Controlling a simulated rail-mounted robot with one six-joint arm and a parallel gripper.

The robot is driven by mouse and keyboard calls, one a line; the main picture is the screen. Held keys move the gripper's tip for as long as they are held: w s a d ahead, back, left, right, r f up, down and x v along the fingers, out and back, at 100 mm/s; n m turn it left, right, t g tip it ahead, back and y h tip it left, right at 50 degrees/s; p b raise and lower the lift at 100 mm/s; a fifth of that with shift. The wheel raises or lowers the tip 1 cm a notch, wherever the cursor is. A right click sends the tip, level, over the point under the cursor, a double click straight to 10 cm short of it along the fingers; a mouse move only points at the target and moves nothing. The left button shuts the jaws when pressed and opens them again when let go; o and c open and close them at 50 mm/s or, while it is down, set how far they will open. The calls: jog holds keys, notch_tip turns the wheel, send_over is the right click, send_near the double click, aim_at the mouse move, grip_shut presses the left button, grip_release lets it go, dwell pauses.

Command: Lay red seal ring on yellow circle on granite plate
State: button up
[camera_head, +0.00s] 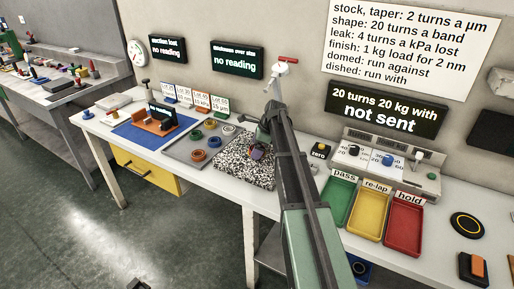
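The granite plate (232,165) is a black-and-white speckled slab near the middle of the bench. My arm crosses in front of its right side. My gripper (259,151) is over the plate's right part; it is small and partly hidden, and I cannot tell whether its fingers are open. A small orange-red and purplish patch shows at the gripper, too small to identify. I cannot make out a yellow circle on the plate. Orange-red rings lie on the grey mat left of the plate, one at the front (199,156) and one at the back (211,124).
The grey mat (180,150) also holds a green ring (197,135) and a blue ring (214,142). A blue mat (135,135) lies further left. Green (340,197), yellow (369,216) and red (403,226) trays stand to the right. A small black "zero" block (320,152) stands right of my arm.

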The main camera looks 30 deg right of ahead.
jog(key=shift+r+p, duration=0.4)
jog(key=p+v, duration=1.1)
jog(key=v, duration=0.1)
jog(key=s+a+f+n+g+h, duration=0.1)
jog(key=s+a+n+g+h, duration=0.1)
jog(key=s+a+n, duration=2.1)
jog(key=s+a+h, duration=0.1)
jog(key=s+a, duration=0.1)
jog(key=s, duration=0.2)
jog(key=shift+a+f+n+h, duration=0.25)
jog(key=shift+f+n+h, duration=0.15)
